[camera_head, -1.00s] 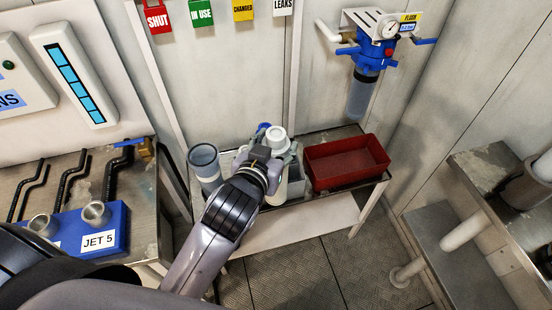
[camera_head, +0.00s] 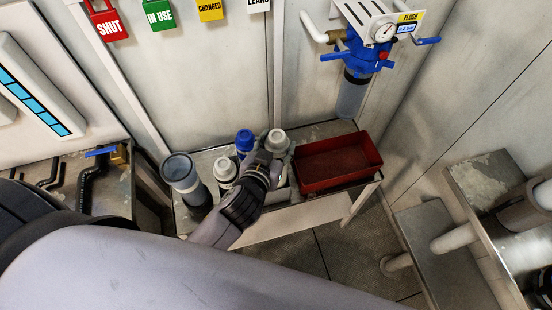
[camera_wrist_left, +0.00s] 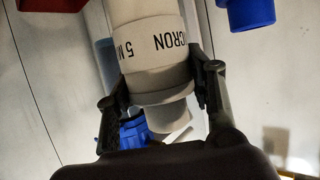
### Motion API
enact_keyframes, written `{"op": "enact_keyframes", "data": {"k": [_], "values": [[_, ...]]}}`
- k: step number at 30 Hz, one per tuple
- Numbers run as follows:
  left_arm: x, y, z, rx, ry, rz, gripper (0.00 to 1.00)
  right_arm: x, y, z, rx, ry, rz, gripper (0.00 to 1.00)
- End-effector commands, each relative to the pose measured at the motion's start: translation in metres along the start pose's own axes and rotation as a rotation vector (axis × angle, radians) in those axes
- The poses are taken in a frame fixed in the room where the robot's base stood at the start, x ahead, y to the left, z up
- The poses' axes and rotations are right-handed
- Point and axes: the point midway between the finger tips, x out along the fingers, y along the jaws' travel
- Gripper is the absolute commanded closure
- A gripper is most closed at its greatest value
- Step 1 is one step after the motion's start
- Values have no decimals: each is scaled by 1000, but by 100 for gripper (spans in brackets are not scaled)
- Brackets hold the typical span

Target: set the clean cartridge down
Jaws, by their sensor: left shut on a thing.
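My left gripper (camera_head: 268,160) is over the narrow bench and shut on a white cartridge (camera_head: 278,142). In the left wrist view, the gripper (camera_wrist_left: 160,88) has a finger on each side of the cartridge (camera_wrist_left: 150,45), which carries a "5 MICRON" label. The gripper hides the cartridge's lower part in the head view, so I cannot tell whether it touches anything below. A blue-topped cartridge (camera_head: 245,141) stands just left of it, and another whitish one (camera_head: 225,170) stands further left. My right gripper is not in view.
A red tray (camera_head: 340,160) sits right of the gripper on the bench. A tall grey open cylinder (camera_head: 181,172) stands at the bench's left end. A blue filter housing with a gauge (camera_head: 362,55) hangs on the wall above. Pipes (camera_head: 455,232) are at right.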

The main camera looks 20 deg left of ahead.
Motion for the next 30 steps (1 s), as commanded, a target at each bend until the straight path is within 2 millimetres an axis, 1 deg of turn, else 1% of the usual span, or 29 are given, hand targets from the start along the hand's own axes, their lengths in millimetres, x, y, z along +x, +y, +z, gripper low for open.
{"op": "enact_keyframes", "data": {"k": [1, 3, 9, 15, 18, 25, 29, 30], "values": [[5, 0, 11, 1, -2, 0, 99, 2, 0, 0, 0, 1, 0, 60], [9, 0, 21, 0, -1, 0, 99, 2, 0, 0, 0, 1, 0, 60], [16, 0, 36, -1, 1, -1, 99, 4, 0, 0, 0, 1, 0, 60], [27, 0, 63, -1, 0, 0, 99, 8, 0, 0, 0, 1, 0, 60], [28, 0, 67, -1, 2, 0, 99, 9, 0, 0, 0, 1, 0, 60], [28, 0, 67, -1, 3, 0, 99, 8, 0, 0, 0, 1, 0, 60], [30, 0, 71, -2, 2, 0, 99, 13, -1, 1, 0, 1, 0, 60], [30, 0, 70, -1, 1, 0, 48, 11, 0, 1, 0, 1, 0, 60]]}}
